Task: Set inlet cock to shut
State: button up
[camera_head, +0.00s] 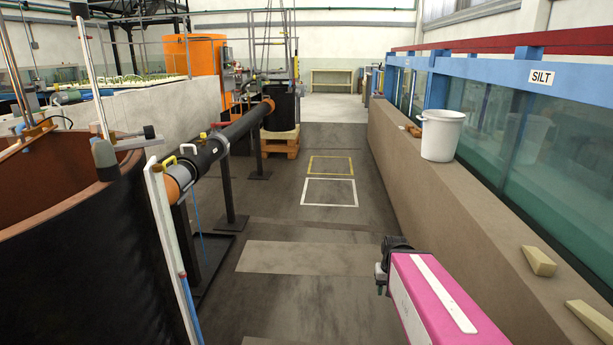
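No part is labelled as the inlet cock, and I cannot tell its setting. A long black pipe (235,130) with orange end fittings runs from the big dark tank (85,260) to a smaller black tank (282,108) farther back. Small handles sit on the near end of this pipe: a yellow one (188,148) and a white one (168,162). A small red and yellow fitting (220,124) sits farther along. My pink arm reaches in from the lower right. The dark piece at its far end (392,260) is over the floor, apart from the pipe; its fingers cannot be made out.
A wall ledge (440,200) on the right carries a white bucket (441,135) and wooden wedges (538,261), below glass panes marked SILT (542,77). The floor aisle (290,225) is clear, with white (330,179) and yellow outlines. A pallet (281,147) stands under the smaller tank.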

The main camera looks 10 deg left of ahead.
aim_at(213, 125)
jog(key=i+u, duration=0.2)
jog(key=i, duration=0.4)
jog(key=i+u, duration=0.25)
jog(key=i, duration=0.35)
jog(key=i+l+u, duration=0.2)
jog(key=i, duration=0.35)
jog(key=i+u, duration=0.45)
jog(key=i, duration=0.2)
jog(key=i+l+u, duration=0.2)
jog(key=i+u, duration=0.2)
jog(key=i, duration=0.25)
